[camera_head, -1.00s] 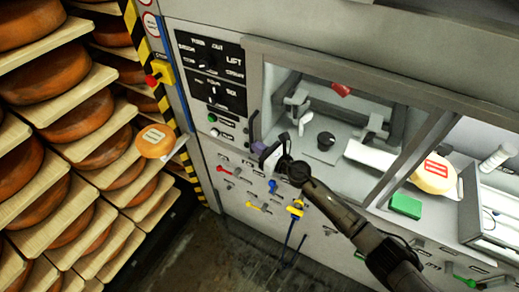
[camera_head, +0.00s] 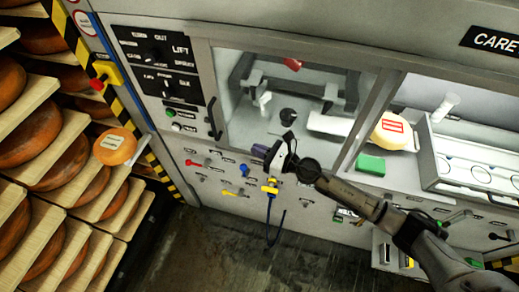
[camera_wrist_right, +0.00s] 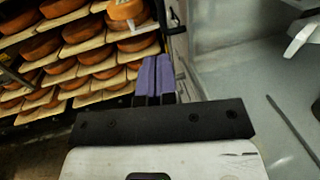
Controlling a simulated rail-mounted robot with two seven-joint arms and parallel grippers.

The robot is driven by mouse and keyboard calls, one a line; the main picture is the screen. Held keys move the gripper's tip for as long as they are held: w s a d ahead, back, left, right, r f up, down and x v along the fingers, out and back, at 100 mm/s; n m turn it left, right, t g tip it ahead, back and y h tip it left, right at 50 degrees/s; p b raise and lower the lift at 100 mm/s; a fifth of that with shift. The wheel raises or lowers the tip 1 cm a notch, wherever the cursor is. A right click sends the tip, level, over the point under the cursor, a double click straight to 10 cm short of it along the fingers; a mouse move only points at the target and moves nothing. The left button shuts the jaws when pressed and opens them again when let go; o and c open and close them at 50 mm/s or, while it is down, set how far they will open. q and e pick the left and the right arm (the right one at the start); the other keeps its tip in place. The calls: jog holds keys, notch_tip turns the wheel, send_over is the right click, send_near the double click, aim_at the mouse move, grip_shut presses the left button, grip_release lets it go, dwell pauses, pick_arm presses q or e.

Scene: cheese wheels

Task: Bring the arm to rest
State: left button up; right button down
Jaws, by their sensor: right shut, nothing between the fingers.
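My right gripper (camera_head: 262,152) is in front of the machine's lower front edge, below the open window bay, with its arm coming in from the lower right. Its purple fingers are together with nothing between them. In the right wrist view the closed purple fingers (camera_wrist_right: 154,76) point toward the cheese racks. My left gripper is in neither current view.
Racks of cheese wheels (camera_head: 30,137) stand at left. A labelled cheese (camera_head: 115,146) sits at the rack's edge. The machine bay (camera_head: 235,120) holds a clamp. A labelled cheese (camera_head: 391,131) and green block (camera_head: 371,165) lie right of it. The floor (camera_head: 215,250) is clear.

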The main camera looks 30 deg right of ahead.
jog(key=s+f+n+g+h, duration=0.3)
jog(key=s+f+n, duration=0.1)
jog(key=s+n, duration=0.7)
jog(key=s+f+n+g+h, duration=0.3)
jog(key=s+n+g+h, duration=0.1)
jog(key=s+n, duration=0.65)
jog(key=s+f+n+g+h, duration=0.3)
jog(key=s+f+n, duration=0.1)
jog(key=s+n, duration=0.75)
notch_tip(320, 180, up, 19)
jog(key=s+a+m+g+p, duration=0.1)
jog(key=s+p, duration=0.1)
jog(key=p, duration=1.7)
jog(key=shift+s+m, duration=0.25)
jog(key=shift+m, duration=0.15)
jog(key=shift+f, duration=0.1)
